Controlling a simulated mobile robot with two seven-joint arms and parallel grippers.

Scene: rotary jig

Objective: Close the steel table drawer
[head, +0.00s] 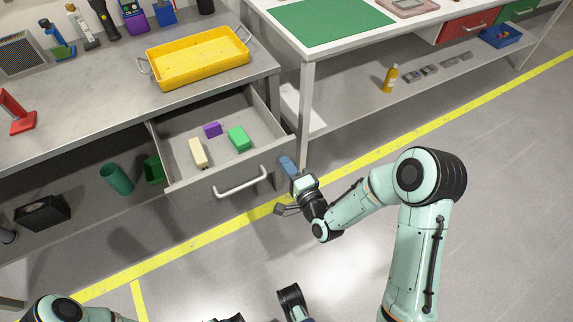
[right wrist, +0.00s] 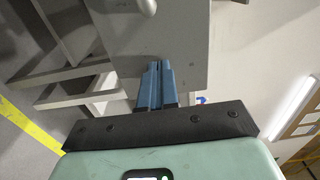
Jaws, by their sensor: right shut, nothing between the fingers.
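The steel table drawer (head: 215,193) is pulled out from under the steel table's top (head: 95,122), with its inside showing. A bar handle (head: 240,184) is on its front. In the drawer lie a green block (head: 239,138), a purple block (head: 212,129) and a cream block (head: 198,152). My right gripper (head: 286,160) is shut and empty, its blue fingers at the right end of the drawer front. In the right wrist view the shut fingers (right wrist: 158,66) point at the grey drawer front (right wrist: 190,35), beside the handle (right wrist: 147,6). Contact is unclear. My left gripper's fingers do not show.
A yellow tray (head: 200,75) stands on the steel table above the drawer. A green cup (head: 116,179) and a black box (head: 42,212) are on the shelf below. A white bench with a green mat (head: 330,24) stands to the right. The floor in front is clear.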

